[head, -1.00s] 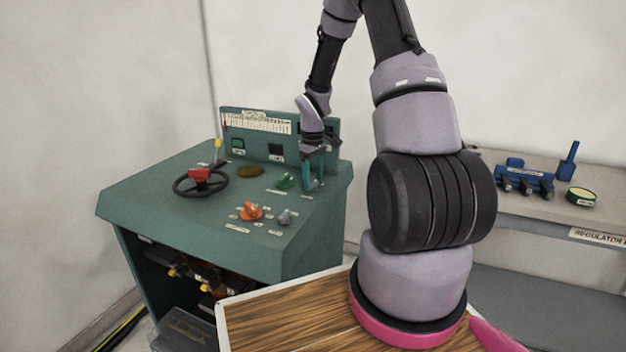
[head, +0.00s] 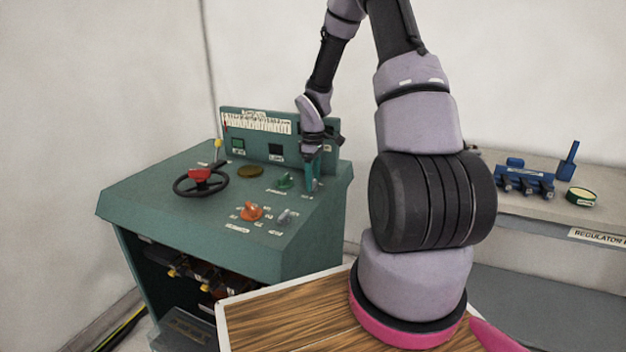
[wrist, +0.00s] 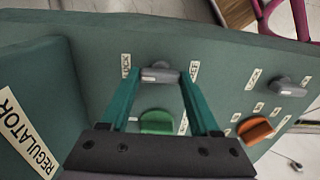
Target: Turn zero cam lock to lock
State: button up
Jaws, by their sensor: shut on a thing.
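A grey knob (wrist: 160,73) stands on the green console between two small white labels in the wrist view. The label on its left seems to read LOCK; the right one is hard to read. I take this knob to be the zero cam lock. My gripper (wrist: 158,77) has its two teal fingers at the knob's two ends, shut on it. The knob's bar lies roughly across the picture, from finger to finger. In the head view my gripper (head: 312,188) points down at the console's right rear, and its fingers hide the knob.
On the console (head: 150,192) stand a green knob (wrist: 157,121), an orange knob (wrist: 255,130), a second grey knob (wrist: 288,87) and a black handwheel (head: 201,184). An upright panel rises behind. A shelf with blue parts (head: 525,180) is at the right.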

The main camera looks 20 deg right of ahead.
jog(key=shift+w, duration=0.1)
jog(key=o, duration=1.4)
jog(key=shift+c, duration=0.2)
jog(key=shift+r, duration=0.1)
notch_tip(320, 180, up, 11)
jog(key=s+a+r+m+t, duration=0.2)
jog(key=s+r+m, duration=0.2)
jog(key=s+r, duration=0.4)
jog(key=s+a+r+m+t+y, duration=0.1)
jog(key=s+a+r+m+t, duration=0.1)
jog(key=s+r+m, duration=0.3)
jog(key=s+a+r+m+t+y, duration=0.1)
jog(key=s+a+r+m+t, duration=0.2)
jog(key=s+r, duration=0.8)
jog(key=shift+s+a+r+m, duration=0.15)
jog(key=shift+s+a+m, duration=0.45)
jog(key=shift+s+m, duration=0.1)
